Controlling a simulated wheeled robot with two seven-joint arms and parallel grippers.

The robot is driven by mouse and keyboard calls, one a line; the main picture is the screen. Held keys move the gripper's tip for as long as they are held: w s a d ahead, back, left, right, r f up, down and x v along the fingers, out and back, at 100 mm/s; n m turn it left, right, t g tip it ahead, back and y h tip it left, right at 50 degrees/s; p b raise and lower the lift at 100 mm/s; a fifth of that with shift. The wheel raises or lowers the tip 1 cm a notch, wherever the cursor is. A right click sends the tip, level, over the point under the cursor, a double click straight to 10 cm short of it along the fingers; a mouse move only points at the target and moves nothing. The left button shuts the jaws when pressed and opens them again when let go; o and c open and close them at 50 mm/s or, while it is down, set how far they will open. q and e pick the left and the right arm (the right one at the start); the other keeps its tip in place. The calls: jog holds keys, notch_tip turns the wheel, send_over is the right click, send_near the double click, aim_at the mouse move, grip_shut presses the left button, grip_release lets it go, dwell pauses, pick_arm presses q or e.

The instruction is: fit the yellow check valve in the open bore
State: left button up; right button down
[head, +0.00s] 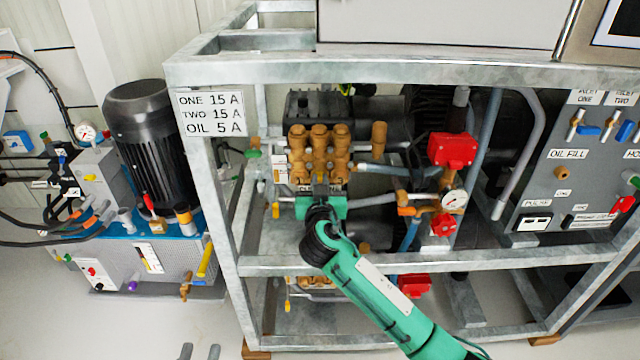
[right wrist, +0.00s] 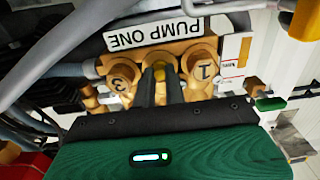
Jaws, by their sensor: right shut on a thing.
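The yellow check valve (right wrist: 159,72) shows between the two dark fingertips of my right gripper (right wrist: 160,80) in the right wrist view. The gripper is shut on it. It is at the middle of the brass pump block, between the bores marked 3 (right wrist: 120,76) and 1 (right wrist: 204,70). The fingers and valve cover the middle bore, so I cannot tell how deep the valve sits. In the head view, my right gripper (head: 320,186) reaches the front of the brass pump (head: 320,150).
A galvanised frame (head: 420,264) surrounds the pump, with a horizontal bar below my right wrist. Red valves (head: 452,150) and a gauge (head: 454,199) stand to the right. A PUMP ONE label (right wrist: 155,34) lies beside the bores. A blue-based motor unit (head: 150,150) stands left.

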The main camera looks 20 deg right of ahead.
jog(key=c, duration=1.4)
grip_release()
jog(key=shift+f, duration=0.1)
jog(key=shift+s, duration=0.1)
